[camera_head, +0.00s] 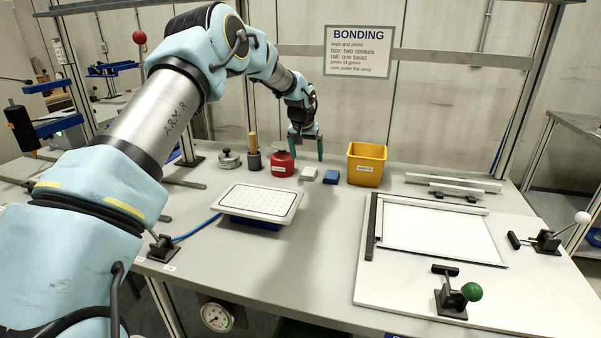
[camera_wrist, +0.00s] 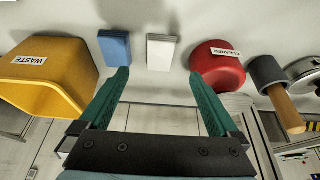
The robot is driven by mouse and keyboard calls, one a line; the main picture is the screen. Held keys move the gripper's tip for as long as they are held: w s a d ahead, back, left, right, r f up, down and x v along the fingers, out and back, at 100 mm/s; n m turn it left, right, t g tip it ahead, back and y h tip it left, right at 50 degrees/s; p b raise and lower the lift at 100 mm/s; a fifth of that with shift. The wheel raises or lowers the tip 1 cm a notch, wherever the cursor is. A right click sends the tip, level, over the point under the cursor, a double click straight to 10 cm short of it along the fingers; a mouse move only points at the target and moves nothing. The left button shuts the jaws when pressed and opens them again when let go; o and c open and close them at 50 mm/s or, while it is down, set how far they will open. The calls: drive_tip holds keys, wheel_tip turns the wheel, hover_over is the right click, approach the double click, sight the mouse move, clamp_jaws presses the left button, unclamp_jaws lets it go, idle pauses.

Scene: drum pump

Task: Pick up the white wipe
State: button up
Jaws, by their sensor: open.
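The white wipe (camera_head: 308,174) is a small pale block lying on the bench between the red cleaner pot (camera_head: 281,163) and a blue block (camera_head: 330,177). It also shows in the wrist view (camera_wrist: 161,52), ahead of the fingertips and roughly between their lines. My gripper (camera_head: 306,157) is above the back of the bench, near the wipe and apart from it. In the wrist view, its two green fingers (camera_wrist: 159,78) are spread wide with nothing between them. The wipe's sides facing away from the cameras are hidden.
The blue block (camera_wrist: 115,48) lies close beside the wipe. The yellow waste bin (camera_head: 367,164) and the red cleaner pot (camera_wrist: 218,68) flank the pair. A grey holder with a wooden-handled tool (camera_head: 254,158) stands further left. A white perforated plate (camera_head: 259,203) lies in front, with clear bench between.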

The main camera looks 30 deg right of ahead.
sight(309, 171)
drive_tip(key=shift+p+x, duration=2)
drive_tip(key=shift+x, duration=2)
drive_tip(key=shift+w+d, duration=0.15)
drive_tip(key=shift+c, duration=0.3)
drive_tip(key=c, duration=1.4)
